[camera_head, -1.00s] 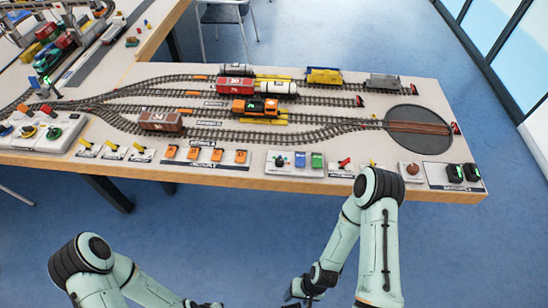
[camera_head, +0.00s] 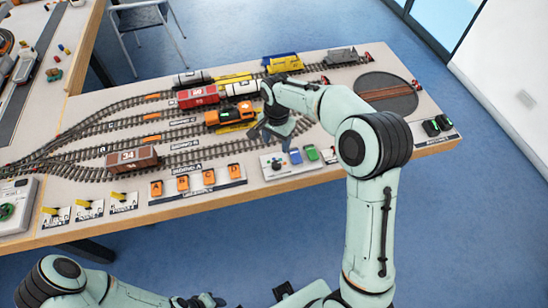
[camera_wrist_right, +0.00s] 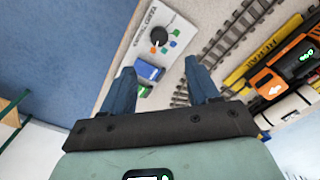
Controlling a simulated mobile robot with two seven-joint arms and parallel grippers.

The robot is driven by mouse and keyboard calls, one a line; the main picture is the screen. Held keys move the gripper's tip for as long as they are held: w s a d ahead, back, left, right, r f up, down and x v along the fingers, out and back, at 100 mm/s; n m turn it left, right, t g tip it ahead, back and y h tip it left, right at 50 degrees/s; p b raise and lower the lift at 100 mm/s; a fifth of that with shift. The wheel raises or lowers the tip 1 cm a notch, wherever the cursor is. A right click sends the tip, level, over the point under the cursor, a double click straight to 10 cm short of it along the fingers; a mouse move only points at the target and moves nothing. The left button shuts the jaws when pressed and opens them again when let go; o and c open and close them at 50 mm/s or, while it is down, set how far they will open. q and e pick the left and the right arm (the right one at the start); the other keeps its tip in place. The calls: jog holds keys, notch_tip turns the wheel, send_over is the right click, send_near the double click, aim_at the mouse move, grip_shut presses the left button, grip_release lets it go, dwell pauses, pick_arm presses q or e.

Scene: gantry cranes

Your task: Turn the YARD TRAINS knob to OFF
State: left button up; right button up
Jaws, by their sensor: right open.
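A small panel (camera_wrist_right: 168,22) at the table's front edge carries a black round knob (camera_wrist_right: 159,36) with coloured dots beside it, and blue and green buttons. In the head view the knob (camera_head: 277,163) shows just in front of my right gripper (camera_head: 276,134). The right gripper is open and empty, pointing down above the table between the panel and the orange locomotive. In the right wrist view its fingers (camera_wrist_right: 163,82) are apart, with the knob beyond them, untouched. My left gripper (camera_head: 203,300) is low at the bottom edge, its jaws unclear.
Orange switches (camera_head: 196,180) and yellow levers (camera_head: 87,207) line the front edge left of the panel. An orange locomotive (camera_head: 229,114) and a brown wagon (camera_head: 133,159) stand on the tracks close by. A turntable (camera_head: 391,92) lies to the right.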

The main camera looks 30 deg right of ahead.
aim_at(276, 164)
notch_tip(276, 164, down, 12)
jog(key=shift+s+r, duration=0.1)
dwell(0.4)
jog(key=c, duration=1)
jog(key=shift+c, duration=0.2)
